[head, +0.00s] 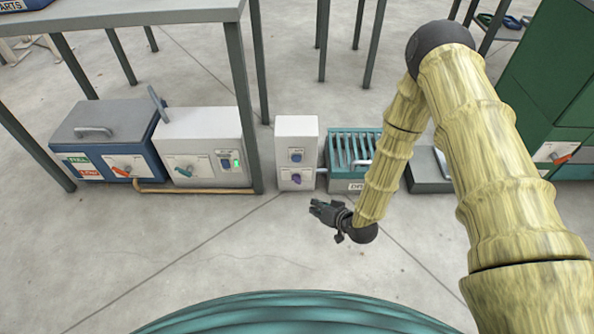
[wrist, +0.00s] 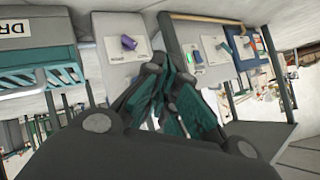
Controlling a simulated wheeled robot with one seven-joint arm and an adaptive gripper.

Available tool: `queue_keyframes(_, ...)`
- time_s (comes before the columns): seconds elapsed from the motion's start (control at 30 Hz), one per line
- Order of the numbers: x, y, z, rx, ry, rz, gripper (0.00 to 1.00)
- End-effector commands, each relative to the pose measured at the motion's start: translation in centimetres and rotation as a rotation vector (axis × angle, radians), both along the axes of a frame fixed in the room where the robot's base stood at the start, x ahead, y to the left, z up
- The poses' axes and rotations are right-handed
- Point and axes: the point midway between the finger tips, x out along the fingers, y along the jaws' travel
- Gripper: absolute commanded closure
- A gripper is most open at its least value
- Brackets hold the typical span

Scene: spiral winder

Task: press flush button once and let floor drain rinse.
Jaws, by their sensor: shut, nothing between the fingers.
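The floor drain (head: 352,184) is a low teal box with a slatted top and a partly hidden label; its slats (wrist: 40,78) show at the left of the wrist view. Left of it in the head view stands a white box (head: 297,128) with a blue control (head: 296,156) above a purple knob (head: 296,178). Their labels are too small to read, so I cannot tell which is the flush button. The purple knob also shows in the wrist view (wrist: 128,43). My gripper (head: 317,207) is shut and empty, in front of the white box and apart from it.
A white box with a green light (head: 205,130) and a blue bin with a grey lid (head: 100,125) stand left, under a grey table (head: 140,12). A table leg (head: 240,110) rises near the white box. A green cabinet (head: 550,80) stands right. The front floor is clear.

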Motion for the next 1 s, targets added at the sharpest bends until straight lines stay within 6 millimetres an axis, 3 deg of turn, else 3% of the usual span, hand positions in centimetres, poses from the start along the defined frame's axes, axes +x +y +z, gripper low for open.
queue_keyframes(0.03, 1.2, 0.6, -1.9, 0.025, -0.029, 0.006, 1.00)
queue_keyframes(0.1, 2.7, 1.4, -2.6, 0.061, -0.069, 0.017, 1.00)
queue_keyframes(0.5, 9.7, 5.5, -5.5, 0.254, -0.263, 0.087, 1.00)
queue_keyframes(0.7, 11.1, 6.4, -5.5, 0.304, -0.311, 0.110, 1.00)
queue_keyframes(1.0, 11.4, 6.6, -5.3, 0.315, -0.321, 0.115, 1.00)
